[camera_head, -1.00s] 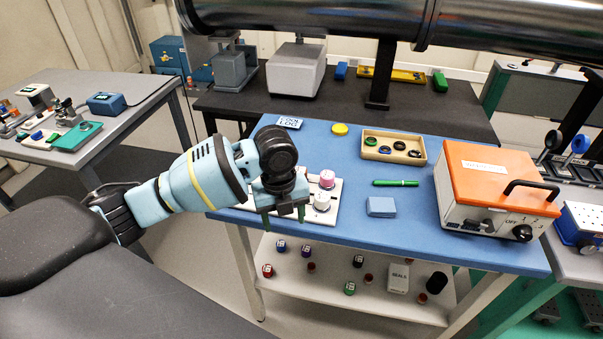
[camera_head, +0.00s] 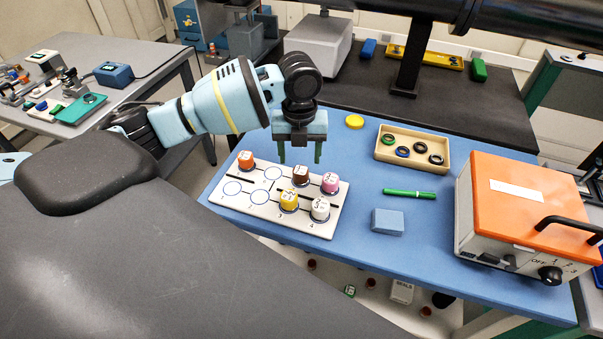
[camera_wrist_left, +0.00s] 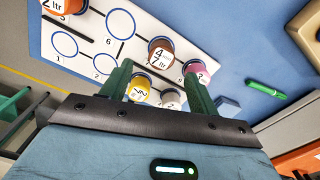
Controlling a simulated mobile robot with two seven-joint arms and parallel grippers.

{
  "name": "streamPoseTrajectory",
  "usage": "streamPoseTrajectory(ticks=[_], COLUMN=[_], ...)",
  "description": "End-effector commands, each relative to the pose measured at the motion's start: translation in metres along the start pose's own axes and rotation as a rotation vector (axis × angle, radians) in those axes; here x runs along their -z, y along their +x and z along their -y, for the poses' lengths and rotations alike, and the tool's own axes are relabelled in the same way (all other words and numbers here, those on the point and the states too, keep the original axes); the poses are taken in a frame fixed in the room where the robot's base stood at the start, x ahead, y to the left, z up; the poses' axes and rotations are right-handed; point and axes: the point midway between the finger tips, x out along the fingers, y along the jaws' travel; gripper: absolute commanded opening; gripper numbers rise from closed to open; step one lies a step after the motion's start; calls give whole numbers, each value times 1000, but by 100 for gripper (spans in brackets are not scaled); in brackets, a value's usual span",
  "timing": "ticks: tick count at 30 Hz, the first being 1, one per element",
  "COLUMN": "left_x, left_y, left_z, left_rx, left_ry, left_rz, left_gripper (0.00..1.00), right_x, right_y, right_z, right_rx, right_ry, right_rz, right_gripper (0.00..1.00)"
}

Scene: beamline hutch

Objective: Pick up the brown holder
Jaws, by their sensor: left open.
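The brown holder (camera_head: 300,177) stands upright on the white numbered board (camera_head: 232,206), at the board's back middle. It has a white label on top. My left gripper (camera_head: 300,156) is open, pointing down, with its green fingers just behind and above the brown holder in the head view. In the left wrist view the brown holder (camera_wrist_left: 160,50) shows ahead of and between the fingertips (camera_wrist_left: 156,72). No contact with it shows. My right gripper is in neither view.
Close by on the board are a pink holder (camera_head: 330,183), a yellow holder (camera_head: 289,201), a white holder (camera_head: 320,209) and an orange holder (camera_head: 245,159). A wooden tray of rings (camera_head: 438,174), green pen (camera_head: 410,193), blue block (camera_head: 387,222) and orange-topped box (camera_head: 500,205) stand to the right.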

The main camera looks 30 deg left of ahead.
Motion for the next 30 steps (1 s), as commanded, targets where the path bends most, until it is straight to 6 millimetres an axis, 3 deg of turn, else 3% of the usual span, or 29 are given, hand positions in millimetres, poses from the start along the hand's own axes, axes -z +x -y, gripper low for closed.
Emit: streamPoseTrajectory(ticks=[3,10,19,29,30], left_x=[1,1,0,0,0], left_y=[13,20,60,65,65], left_z=[0,0,0,0,0], left_rx=[-1,-2,-1,1,1], left_ry=[1,1,1,1,1], left_rz=[-3,-2,-1,1,1], left_gripper=[61,61,61,61,55], right_x=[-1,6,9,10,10], right_y=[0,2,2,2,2], right_z=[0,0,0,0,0], right_rx=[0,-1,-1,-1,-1], right_ry=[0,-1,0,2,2], right_rz=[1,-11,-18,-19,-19], right_gripper=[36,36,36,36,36])
